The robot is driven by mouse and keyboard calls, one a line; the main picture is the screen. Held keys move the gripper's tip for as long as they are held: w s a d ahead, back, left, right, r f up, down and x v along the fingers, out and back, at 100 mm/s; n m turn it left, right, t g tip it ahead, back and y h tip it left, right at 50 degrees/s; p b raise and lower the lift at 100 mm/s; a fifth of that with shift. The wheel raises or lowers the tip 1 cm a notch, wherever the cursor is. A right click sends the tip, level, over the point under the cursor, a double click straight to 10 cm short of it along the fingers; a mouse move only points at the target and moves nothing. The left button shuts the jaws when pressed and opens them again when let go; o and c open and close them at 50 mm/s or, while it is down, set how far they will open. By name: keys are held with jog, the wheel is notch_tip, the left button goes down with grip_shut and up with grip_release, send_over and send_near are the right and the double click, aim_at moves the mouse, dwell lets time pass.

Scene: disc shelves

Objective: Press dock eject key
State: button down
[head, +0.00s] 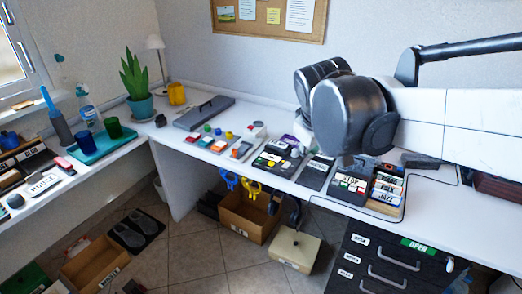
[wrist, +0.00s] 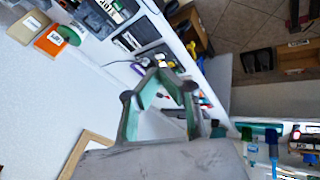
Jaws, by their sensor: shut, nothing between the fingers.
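A black unit with a STOP label and small coloured keys (head: 350,184) sits on the right part of the white table in the head view. Another black unit with several pale and coloured keys (head: 277,158) stands further left. I cannot tell which key is the dock's eject key. My gripper (wrist: 163,78) shows in the wrist view, shut and empty, with greenish inner faces. It is apart from the keyed units. In the head view my arm hides the gripper.
A rack of labelled discs (head: 387,190) stands right of the STOP unit. A flat dark panel (head: 315,172) lies between the keyed units. A grey case (head: 204,112) lies further back. Drawers (head: 385,264) stand under the table.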

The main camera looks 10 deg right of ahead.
jog(key=w+f+n+h, duration=0.2)
jog(key=w+n, duration=0.1)
jog(key=w, duration=0.8)
jog(key=n+g+h+b, duration=0.1)
jog(key=n+g+h, duration=0.1)
jog(key=n+h, duration=0.3)
send_over(271, 163)
notch_tip(271, 163, down, 14)
jog(key=f+n+y, duration=0.1)
jog(key=shift+w+r, duration=0.1)
jog(key=shift+r, duration=0.15)
jog(key=shift+f, duration=0.1)
jog(key=shift+f+b, duration=2.3)
jog(key=shift+f, duration=2)
jog(key=shift+f+b, duration=0.4)
jog(key=shift+f, duration=0.05)
